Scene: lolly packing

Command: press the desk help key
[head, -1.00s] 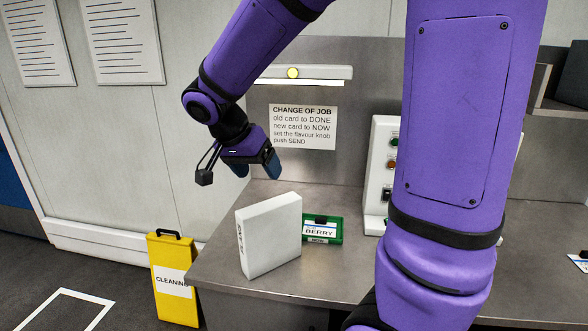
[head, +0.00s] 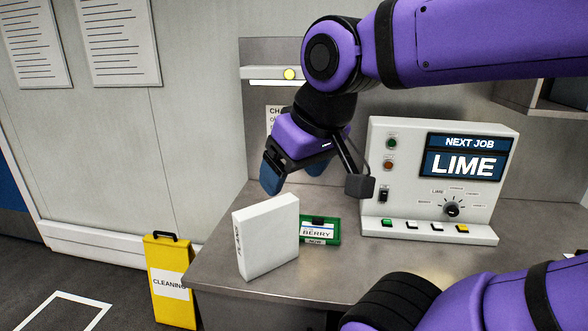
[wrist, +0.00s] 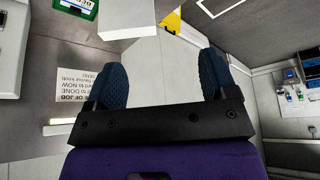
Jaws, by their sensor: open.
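The desk console (head: 385,150) stands at the right of the desk. Its screen (head: 465,157) reads NEXT JOB LIME. Along its front ledge is a row of keys: a green key (head: 387,224), two pale keys (head: 412,225) and a yellow key (head: 462,229). No label naming a help key is legible. My gripper (head: 293,173) is open and empty, above the desk and left of the console, apart from the keys. Its two blue fingers also show spread in the wrist view (wrist: 160,82). The console's edge (wrist: 10,50) shows there at the left.
A white box (head: 265,237) stands upright on the desk below my gripper, beside a green card holder (head: 336,230) reading BERRY. A yellow CLEANING sign (head: 168,255) stands left of the desk.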

